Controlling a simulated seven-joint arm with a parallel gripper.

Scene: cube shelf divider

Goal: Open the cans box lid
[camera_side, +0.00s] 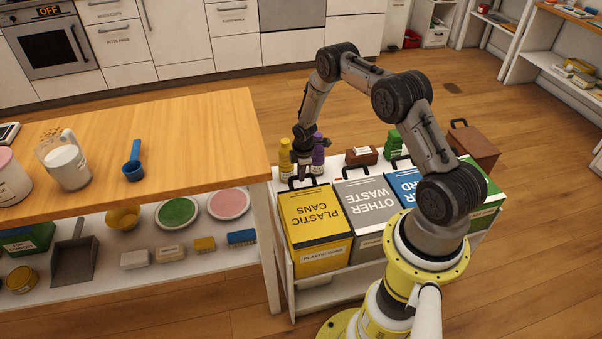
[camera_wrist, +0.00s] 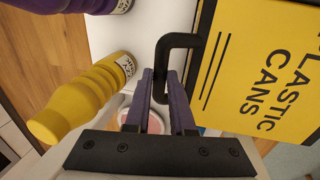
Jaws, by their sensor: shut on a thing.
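The yellow cans box (camera_side: 318,222) has a lid marked "PLASTIC CANS" and stands at the left end of a row of bins. The lid lies flat and looks closed. A black handle (camera_side: 302,182) stands at its far edge. In the wrist view, the yellow lid (camera_wrist: 270,65) fills the right side, and the handle (camera_wrist: 180,40) curves in beside it. My gripper (camera_wrist: 160,75) is shut on one bar of the handle, with a finger on either side. In the side view, my gripper (camera_side: 302,165) is small and partly hidden among bottles.
A yellow bottle (camera_side: 285,155) and a purple bottle (camera_side: 318,150) stand close behind the box; the yellow bottle (camera_wrist: 85,100) is near my fingers. The grey bin (camera_side: 367,205) adjoins on the right. A wooden counter (camera_side: 200,130) is on the left.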

